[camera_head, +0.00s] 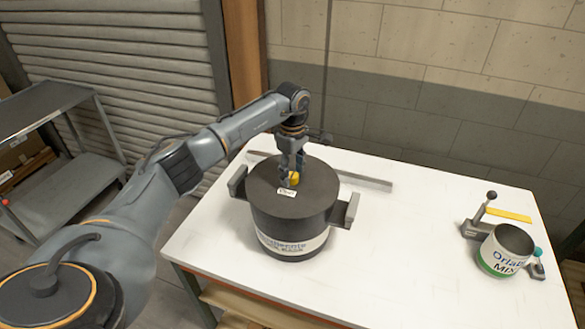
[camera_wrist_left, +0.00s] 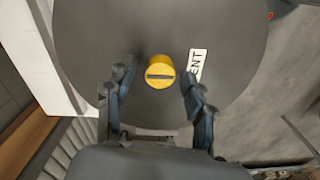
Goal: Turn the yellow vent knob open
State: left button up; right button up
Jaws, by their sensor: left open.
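The yellow vent knob (camera_head: 294,178) sits on the dark lid of a large pot (camera_head: 262,200). In the left wrist view the knob (camera_wrist_left: 160,71) is round with a dark slot running roughly left to right. A white VENT label (camera_wrist_left: 197,66) lies on the lid beside it. My left gripper (camera_head: 290,180) is above the lid, pointing down at the knob. In the left wrist view its two fingers (camera_wrist_left: 158,88) are apart, one on each side of the knob and slightly below it in the picture, with gaps to it. My right gripper is not in view.
The pot has grey side handles (camera_head: 351,210) and stands on a white table (camera_head: 420,250). A grey bar (camera_head: 365,181) lies behind it. An open can (camera_head: 505,250) with a lever device (camera_head: 481,212) stands at the right. The table between is clear.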

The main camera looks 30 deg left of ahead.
pick_arm(q)
jog(key=shift+c, duration=0.2)
grip_shut()
jog(key=shift+f+n+b, duration=0.1)
jog(key=shift+n+b, duration=0.2)
jog(key=shift+n, duration=0.1)
jog(key=n+b, duration=0.1)
jog(key=n, duration=0.2)
jog(key=n+b, duration=0.1)
jog(key=n, duration=0.3)
jog(key=shift+n, duration=0.3)
jog(key=n, duration=0.4)
jog(key=shift+b, duration=0.4)
jog(key=n, duration=0.5)
jog(key=shift+n, duration=0.5)
